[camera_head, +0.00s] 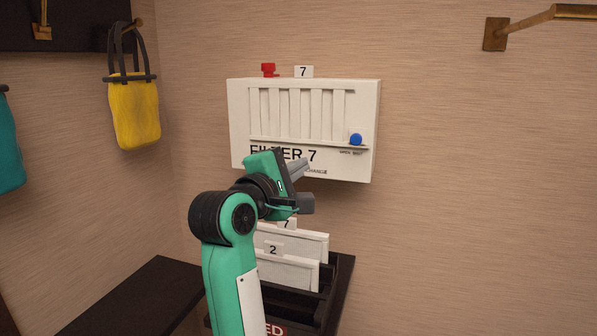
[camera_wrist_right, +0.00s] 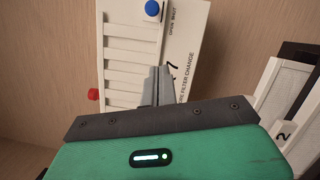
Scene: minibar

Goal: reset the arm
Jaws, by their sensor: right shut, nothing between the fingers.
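My right arm, green and black, rises from the bottom middle of the head view. Its gripper (camera_head: 302,168) is in front of the lower edge of a white wall box (camera_head: 364,110) marked "FILTER 7". In the right wrist view the gripper's grey fingers (camera_wrist_right: 156,86) are together and empty, with the white box (camera_wrist_right: 185,60) behind them. I cannot tell whether the fingers touch the box. The box has vertical slats, a blue knob (camera_head: 356,139) at its lower right and a red knob (camera_head: 268,69) on top. My left gripper is out of view.
Below the box, white filter panels marked 7 and 2 (camera_head: 285,270) stand in a black rack (camera_head: 343,275). A dark shelf (camera_head: 135,300) is at lower left. A yellow bag (camera_head: 134,112) and a teal item (camera_head: 8,150) hang left. A brass rail (camera_head: 545,18) is at upper right.

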